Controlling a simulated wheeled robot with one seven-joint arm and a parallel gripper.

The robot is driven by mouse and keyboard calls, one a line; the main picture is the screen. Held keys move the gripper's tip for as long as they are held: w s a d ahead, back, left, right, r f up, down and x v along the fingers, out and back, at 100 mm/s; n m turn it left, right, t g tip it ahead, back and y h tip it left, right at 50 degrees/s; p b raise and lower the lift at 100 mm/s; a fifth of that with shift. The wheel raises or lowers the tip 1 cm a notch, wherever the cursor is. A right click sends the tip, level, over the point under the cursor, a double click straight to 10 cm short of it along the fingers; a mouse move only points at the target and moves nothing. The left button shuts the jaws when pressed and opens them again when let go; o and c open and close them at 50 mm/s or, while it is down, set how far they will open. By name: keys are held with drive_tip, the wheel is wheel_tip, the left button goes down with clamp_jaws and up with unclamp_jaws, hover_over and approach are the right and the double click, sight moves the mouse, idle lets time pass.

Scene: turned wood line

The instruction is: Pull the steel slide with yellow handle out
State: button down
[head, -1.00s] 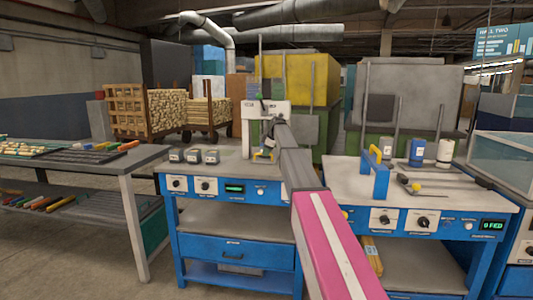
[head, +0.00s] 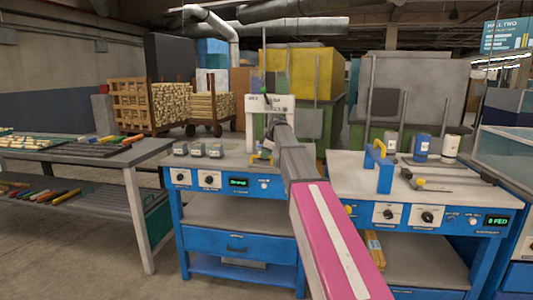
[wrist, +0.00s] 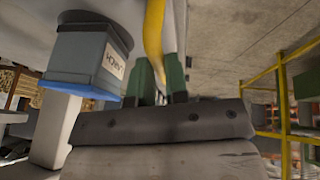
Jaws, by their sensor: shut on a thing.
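The yellow handle (wrist: 154,35) shows as a curved strip in the wrist view. The green fingertips of my gripper (wrist: 160,78) are shut on it. In the head view a small yellow part, apparently the handle (head: 262,159), shows near the front of the left blue bench, below the white machine head (head: 268,103). My arm covers much of that spot, so the steel slide itself is hard to make out and I cannot tell how far out it is.
A grey box with a blue end (wrist: 88,58) is close beside my fingers. Three small grey boxes (head: 198,150) stand on the left bench (head: 235,213). The right bench (head: 345,165) carries a blue bracket (head: 384,176), cans and a yellow knob (head: 420,182). Bare floor lies at the lower left.

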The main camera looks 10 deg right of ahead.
drive_tip(key=shift+s, duration=0.25)
drive_tip(key=c, duration=1.1)
unclamp_jaws()
drive_tip(key=shift+a, duration=0.1)
drive_tip(key=v, duration=1)
drive_tip(key=shift+s+r, duration=0.15)
drive_tip(key=shift+r, duration=0.2)
